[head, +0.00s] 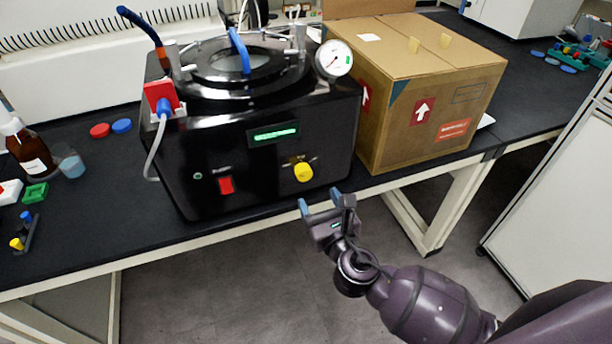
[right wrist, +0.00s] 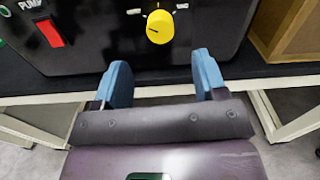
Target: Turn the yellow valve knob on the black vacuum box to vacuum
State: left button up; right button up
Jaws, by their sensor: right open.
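The black vacuum box (head: 262,150) stands on the dark bench, with a glass-topped round lid and a pressure gauge. Its yellow valve knob (head: 303,172) is low on the front face, right of the red pump switch (head: 226,185). In the right wrist view the yellow knob (right wrist: 160,27) shows a dark mark pointing left; the label text there is too small to read. My right gripper (head: 320,205) is open and empty, with blue fingertips. It is in front of the bench edge, below and apart from the knob. The knob lies ahead, between the finger lines. My left gripper is not in view.
A cardboard box (head: 415,90) stands close on the right of the vacuum box. A brown bottle (head: 28,145), a small beaker (head: 70,162) and colored caps (head: 100,130) are at the left. A grey hose (head: 154,155) hangs at the box's left front. The space before the knob is clear.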

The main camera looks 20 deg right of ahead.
aim_at(305, 176)
jog(key=w, duration=0.8)
jog(key=shift+w+a+b, duration=0.15)
jog(key=shift+w+b, duration=0.05)
jog(key=shift+b, duration=0.1)
jog(key=c, duration=0.9)
